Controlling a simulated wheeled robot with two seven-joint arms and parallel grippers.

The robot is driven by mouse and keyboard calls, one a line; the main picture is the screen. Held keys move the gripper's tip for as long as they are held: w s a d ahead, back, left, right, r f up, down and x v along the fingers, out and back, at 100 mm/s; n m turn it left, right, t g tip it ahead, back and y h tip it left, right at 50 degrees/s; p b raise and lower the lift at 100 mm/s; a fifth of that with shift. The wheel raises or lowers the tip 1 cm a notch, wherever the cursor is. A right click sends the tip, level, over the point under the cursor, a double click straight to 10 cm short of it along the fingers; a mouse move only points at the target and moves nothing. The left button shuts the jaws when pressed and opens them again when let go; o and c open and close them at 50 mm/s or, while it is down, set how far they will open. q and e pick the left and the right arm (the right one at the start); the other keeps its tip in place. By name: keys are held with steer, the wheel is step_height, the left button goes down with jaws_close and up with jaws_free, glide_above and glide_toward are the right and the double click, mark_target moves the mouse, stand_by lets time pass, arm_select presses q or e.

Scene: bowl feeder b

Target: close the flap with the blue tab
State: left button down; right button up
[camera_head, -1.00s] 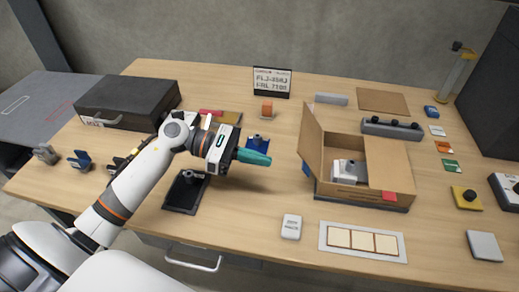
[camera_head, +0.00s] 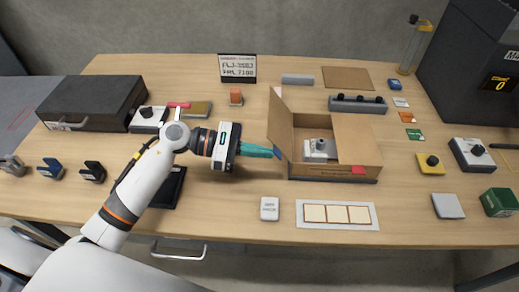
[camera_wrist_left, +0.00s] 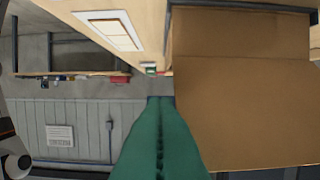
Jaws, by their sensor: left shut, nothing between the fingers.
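An open cardboard box (camera_head: 333,174) stands right of the middle of the table, with a small white device (camera_head: 320,148) inside. Its left flap (camera_head: 280,122) stands raised, with the blue tab (camera_head: 279,153) on its lower edge. The right flap (camera_head: 357,139) carries a red tab (camera_head: 358,170) and lies over the right part of the box. My left gripper (camera_head: 275,152) is shut and empty, its teal fingertips at the outer side of the blue tab; contact is unclear. In the left wrist view the green fingers (camera_wrist_left: 160,103) point along a brown cardboard panel (camera_wrist_left: 245,110). My right gripper is not in view.
A white card with several squares (camera_head: 337,214) and a white labelled block (camera_head: 270,208) lie in front of the box. A grey bar with black knobs (camera_head: 357,104) is behind it. A black tray (camera_head: 169,187) lies under my left arm. A black case (camera_head: 90,103) stands at left.

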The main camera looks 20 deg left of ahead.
arm_select(q)
steer(key=shift+w+d+r+y+p, duration=0.1)
steer(key=shift+d+r+y+p, duration=0.2)
steer(key=shift+r+y+p, duration=0.5)
steer(key=d+r+g+y+p, duration=0.1)
steer(key=y+p, duration=0.1)
steer(key=p, duration=0.1)
steer(key=w+d+r+y+p, duration=0.1)
steer(key=d+y+p, duration=0.1)
steer(key=p, duration=0.1)
steer(key=shift+d+r+g+p, duration=0.15)
steer(key=shift+r+g+p, duration=0.15)
steer(key=shift+g+p, duration=0.1)
steer(key=w+d+f+y+b, duration=0.1)
steer(key=d+f+y+b, duration=0.2)
steer(key=d+b, duration=0.3)
steer(key=w+d+f+g+y+b, duration=0.1)
steer(key=w+d+f+y+b, duration=0.1)
steer(key=d+b, duration=0.4)
steer(key=shift+w+d+f+g+y+b, duration=0.25)
steer(key=shift+f+y+b, duration=0.5)
steer(key=shift+b, duration=1.35)
steer(key=shift+r+p, duration=0.3)
steer(key=shift+r, duration=0.6)
